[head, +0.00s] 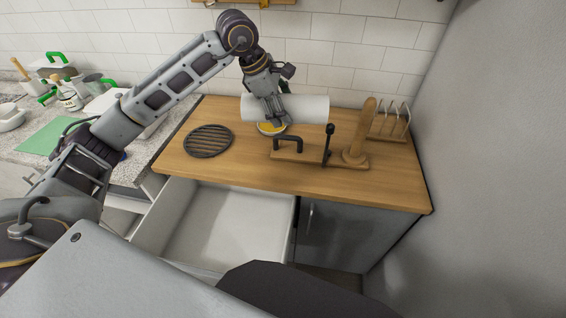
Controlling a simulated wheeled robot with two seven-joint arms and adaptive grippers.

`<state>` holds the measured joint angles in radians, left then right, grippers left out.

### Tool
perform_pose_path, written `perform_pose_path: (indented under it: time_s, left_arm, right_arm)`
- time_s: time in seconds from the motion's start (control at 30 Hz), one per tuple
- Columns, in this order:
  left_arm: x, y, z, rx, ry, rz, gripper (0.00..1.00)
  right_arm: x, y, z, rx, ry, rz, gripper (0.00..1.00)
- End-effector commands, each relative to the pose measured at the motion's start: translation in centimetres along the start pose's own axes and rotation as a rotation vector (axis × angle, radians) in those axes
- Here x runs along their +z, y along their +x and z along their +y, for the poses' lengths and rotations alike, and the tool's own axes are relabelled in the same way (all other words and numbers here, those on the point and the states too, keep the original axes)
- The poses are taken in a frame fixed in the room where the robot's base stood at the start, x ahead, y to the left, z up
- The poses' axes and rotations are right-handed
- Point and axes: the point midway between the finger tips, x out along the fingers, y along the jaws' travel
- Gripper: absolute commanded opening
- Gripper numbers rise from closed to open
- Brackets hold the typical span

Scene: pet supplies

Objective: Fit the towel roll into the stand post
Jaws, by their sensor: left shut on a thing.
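A white towel roll (305,108) lies on its side, roughly level, in my left gripper (272,110). The left gripper is shut on the roll near its left end and comes down from above; its fingertips are partly hidden. A thick upright wooden post (361,130) stands on a wooden base to the right of the roll. The roll's right end is apart from the post, to its left and a little farther back. I cannot tell the roll's exact height above the counter. My right gripper is not in view.
A slim dark rod (328,145) and a dark handle (287,141) stand left of the post. A wooden rack (390,124) is behind it at right. A yellow-rimmed dish (270,128) is below the gripper. A round dark trivet (208,141) lies left. An open drawer (225,225) juts out below.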

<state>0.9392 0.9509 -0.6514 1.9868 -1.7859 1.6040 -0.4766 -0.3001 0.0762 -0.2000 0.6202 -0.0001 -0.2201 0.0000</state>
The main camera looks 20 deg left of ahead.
Motion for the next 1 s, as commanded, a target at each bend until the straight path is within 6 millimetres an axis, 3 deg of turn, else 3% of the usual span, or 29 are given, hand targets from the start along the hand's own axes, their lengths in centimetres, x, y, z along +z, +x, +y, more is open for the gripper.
perform_pose_path:
  time_s: [1.0]
  left_arm:
    - [-5.5, 13.3, -3.2, -0.003, -0.002, 0.000, 0.39]
  right_arm:
    - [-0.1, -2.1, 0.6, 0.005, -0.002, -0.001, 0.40]
